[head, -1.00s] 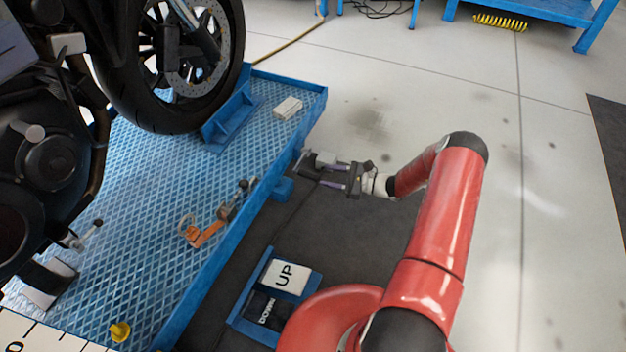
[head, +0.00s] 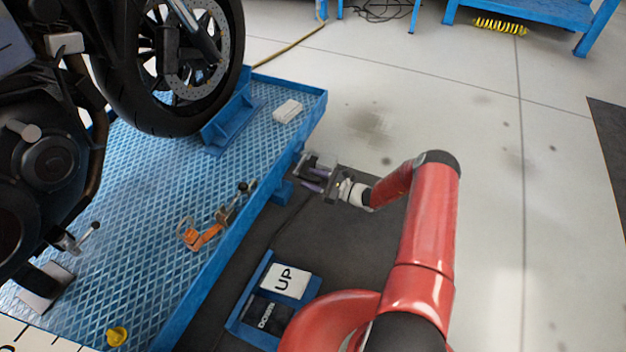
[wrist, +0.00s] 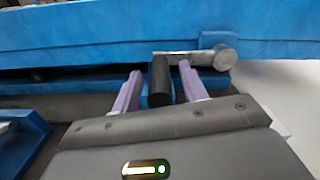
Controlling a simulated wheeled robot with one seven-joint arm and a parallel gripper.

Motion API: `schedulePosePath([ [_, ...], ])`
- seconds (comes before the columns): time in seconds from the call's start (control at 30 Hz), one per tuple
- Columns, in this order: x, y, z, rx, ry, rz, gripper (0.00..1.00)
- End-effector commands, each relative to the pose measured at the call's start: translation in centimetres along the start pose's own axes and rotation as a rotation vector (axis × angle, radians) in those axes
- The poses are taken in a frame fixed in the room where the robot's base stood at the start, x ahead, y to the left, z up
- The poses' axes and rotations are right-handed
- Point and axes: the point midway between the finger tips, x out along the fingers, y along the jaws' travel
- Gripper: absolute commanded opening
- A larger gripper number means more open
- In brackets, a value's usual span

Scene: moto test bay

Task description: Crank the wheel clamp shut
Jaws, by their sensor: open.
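The blue wheel clamp (head: 228,118) stands on the lift platform around the foot of the motorcycle's wheel (head: 165,80). A crank with a silver arm (wrist: 195,58) and a black grip (wrist: 160,85) sits at the platform's side edge in the wrist view. My gripper (head: 306,178) is beside that edge in the head view. In the wrist view its two purple fingers (wrist: 160,72) are open, one on each side of the black grip. Gaps show beside the grip, so the fingers do not look closed on it. The crank is small and partly hidden in the head view.
The blue platform edge (head: 215,265) runs along my arm's left. An orange tool (head: 200,236), a white block (head: 288,110) and a yellow knob (head: 117,336) lie on the platform. An UP/DOWN pedal box (head: 277,290) is on the floor. Floor to the right is clear.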

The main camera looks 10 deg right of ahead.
Motion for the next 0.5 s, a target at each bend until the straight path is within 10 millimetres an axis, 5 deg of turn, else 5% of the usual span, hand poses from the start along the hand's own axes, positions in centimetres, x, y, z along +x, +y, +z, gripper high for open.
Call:
schedulePosePath([
  [0.17,-0.01,0.00,0.00,0.000,0.000,0.000,0.41],
  [0.5,-0.03,0.01,0.01,0.000,0.000,0.001,0.00],
])
